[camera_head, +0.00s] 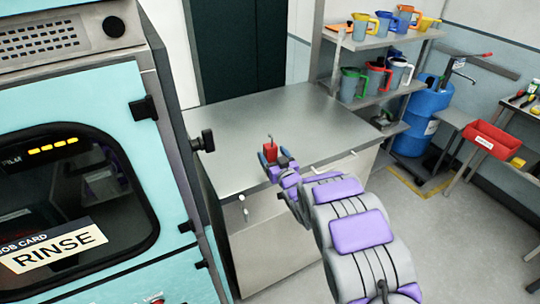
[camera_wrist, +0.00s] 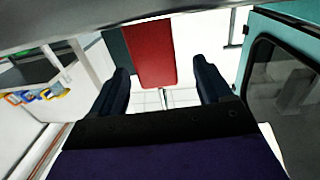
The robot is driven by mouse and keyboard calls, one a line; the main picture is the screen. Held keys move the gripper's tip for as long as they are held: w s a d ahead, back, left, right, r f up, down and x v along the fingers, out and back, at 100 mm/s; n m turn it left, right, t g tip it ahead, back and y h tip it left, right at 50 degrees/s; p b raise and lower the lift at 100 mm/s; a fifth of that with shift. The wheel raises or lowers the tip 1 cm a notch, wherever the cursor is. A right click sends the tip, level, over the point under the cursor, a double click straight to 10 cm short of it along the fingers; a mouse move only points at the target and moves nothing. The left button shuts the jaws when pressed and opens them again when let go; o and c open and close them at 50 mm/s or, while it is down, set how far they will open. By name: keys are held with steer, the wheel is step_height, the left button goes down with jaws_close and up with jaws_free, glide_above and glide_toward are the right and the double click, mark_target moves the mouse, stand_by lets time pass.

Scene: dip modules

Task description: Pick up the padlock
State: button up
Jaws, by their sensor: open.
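The padlock (camera_head: 270,152) is a red block with a thin grey shackle sticking up, seen at the end of my arm over the grey counter. In the wrist view the red padlock body (camera_wrist: 150,55) shows between and beyond my two dark fingers, closer to the left one. My gripper (camera_head: 272,160) is open. In the wrist view there is a clear gap to the right finger; whether the left finger touches the padlock I cannot tell. The padlock's lower part is hidden by my gripper in the head view, so I cannot tell what it rests on.
The grey counter (camera_head: 240,120) is otherwise clear. A teal machine (camera_head: 150,180) with a "RINSE" card stands close on the left, its black knob (camera_head: 204,141) jutting out. Shelves with several jugs (camera_head: 375,80), a blue barrel (camera_head: 425,110) and a red bin (camera_head: 492,140) are at right.

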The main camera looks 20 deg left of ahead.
mark_target(272, 152)
steer(key=x, duration=0.3)
steer(key=shift+w+d+f+b, duration=0.1)
steer(key=shift+d+f+b, duration=0.1)
steer(key=shift+b, duration=0.15)
steer(key=shift+w+a+r, duration=0.1)
steer(key=shift+w+a, duration=0.1)
steer(key=shift+a, duration=0.05)
steer(key=shift+c, duration=0.2)
steer(key=c, duration=1)
steer(key=shift+c, duration=0.4)
steer(key=shift+r, duration=0.15)
